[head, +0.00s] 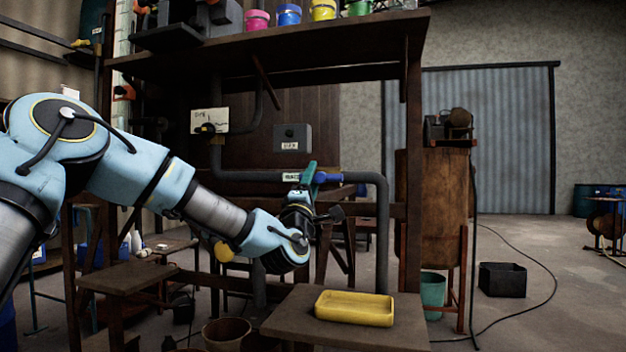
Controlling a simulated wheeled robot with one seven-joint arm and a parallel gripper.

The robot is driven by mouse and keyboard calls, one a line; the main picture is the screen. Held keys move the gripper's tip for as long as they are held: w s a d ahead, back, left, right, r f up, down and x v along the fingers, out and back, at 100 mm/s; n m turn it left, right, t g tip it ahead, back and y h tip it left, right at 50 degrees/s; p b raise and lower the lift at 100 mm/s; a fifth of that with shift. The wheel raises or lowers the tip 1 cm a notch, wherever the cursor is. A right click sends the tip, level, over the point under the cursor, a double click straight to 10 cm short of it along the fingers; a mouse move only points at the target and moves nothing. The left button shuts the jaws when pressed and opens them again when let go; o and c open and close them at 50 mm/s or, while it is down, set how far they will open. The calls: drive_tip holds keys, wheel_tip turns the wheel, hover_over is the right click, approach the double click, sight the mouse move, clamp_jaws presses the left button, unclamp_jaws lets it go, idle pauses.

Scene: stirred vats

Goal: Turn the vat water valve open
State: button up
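The water valve shows a blue handle (328,178) on the grey horizontal pipe (250,176), to the right of a small white label (291,177). The handle lies roughly along the pipe. My gripper (309,178) is raised at the pipe from below, at the left end of the blue handle. A green upright piece overlaps the handle there; I cannot tell whether it touches it. The fingers are too small and overlapped to show whether they are open or shut on the handle. My wrist hides part of the area below the pipe.
A yellow tray (354,309) sits on a low brown table (285,325) below my gripper. The pipe bends down at the right beside a rusty vat (436,200). A shelf (290,50) with paint pots is above. Open floor with a cable lies at the right.

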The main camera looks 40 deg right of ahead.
drive_tip(key=shift+o, duration=0.3)
drive_tip(key=b+v, duration=0.2)
drive_tip(key=v, duration=0.8)
drive_tip(key=shift+s+a+f, duration=0.2)
drive_tip(key=shift+s+a, duration=0.05)
drive_tip(key=shift+a, duration=0.05)
